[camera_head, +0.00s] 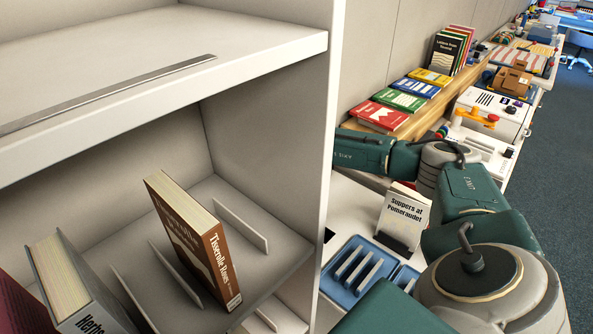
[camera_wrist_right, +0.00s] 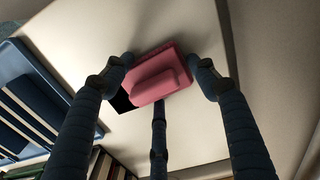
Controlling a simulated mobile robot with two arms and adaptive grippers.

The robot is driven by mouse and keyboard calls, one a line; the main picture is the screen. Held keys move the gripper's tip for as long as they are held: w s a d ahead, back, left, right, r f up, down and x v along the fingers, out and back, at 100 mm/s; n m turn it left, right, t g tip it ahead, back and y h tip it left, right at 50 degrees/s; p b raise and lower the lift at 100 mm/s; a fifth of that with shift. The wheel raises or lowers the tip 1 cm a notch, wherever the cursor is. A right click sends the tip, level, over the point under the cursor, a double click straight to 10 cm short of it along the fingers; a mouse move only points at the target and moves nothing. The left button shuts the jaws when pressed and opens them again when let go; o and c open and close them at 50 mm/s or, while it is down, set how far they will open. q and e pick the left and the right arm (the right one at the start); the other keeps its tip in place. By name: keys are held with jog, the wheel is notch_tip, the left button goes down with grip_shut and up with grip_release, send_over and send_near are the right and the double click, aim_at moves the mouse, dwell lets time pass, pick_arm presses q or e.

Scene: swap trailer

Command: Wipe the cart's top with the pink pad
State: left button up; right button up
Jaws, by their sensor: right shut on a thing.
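The pink pad (camera_wrist_right: 158,82), a flat block with a raised grip on it, is between the fingers of my right gripper (camera_wrist_right: 162,68) in the right wrist view. The fingers are shut on it. The pad lies over a pale flat surface (camera_wrist_right: 75,35), which looks like the cart's top; I cannot tell whether it touches. A black patch (camera_wrist_right: 121,102) shows beside the pad. In the head view the pale top (camera_head: 352,205) shows right of the shelf unit. The shelf's side wall hides my right gripper and the pad there. My left gripper is not in view.
A white shelf unit (camera_head: 328,120) with a brown book (camera_head: 205,245) fills the left. A blue slotted tray (camera_head: 345,283) and a book sign (camera_head: 402,215) stand on the pale top. Books and boxes line the bench behind my right arm. The floor at right is clear.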

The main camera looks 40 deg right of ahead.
aim_at(326, 242)
jog(key=shift+s+d+p, duration=0.2)
jog(key=shift+s+p, duration=0.15)
jog(key=shift+s, duration=0.5)
jog(key=shift+s+d+p, duration=0.15)
jog(key=shift+s+p, duration=0.4)
jog(key=shift+s, duration=2.15)
jog(key=shift+s+d, duration=0.1)
jog(key=shift+s, duration=0.85)
jog(key=shift+f, duration=0.1)
jog(key=shift+w+b, duration=0.45)
jog(key=shift+w, duration=0.6)
jog(key=shift+w+a+b, duration=0.15)
jog(key=shift+w+b, duration=0.15)
jog(key=shift+w, duration=0.7)
jog(key=shift+w+a+b, duration=0.15)
jog(key=shift+w+b, duration=0.15)
jog(key=shift+w, duration=0.7)
jog(key=shift+w+a+b, duration=0.15)
jog(key=shift+w+b, duration=0.55)
jog(key=shift+w, duration=0.75)
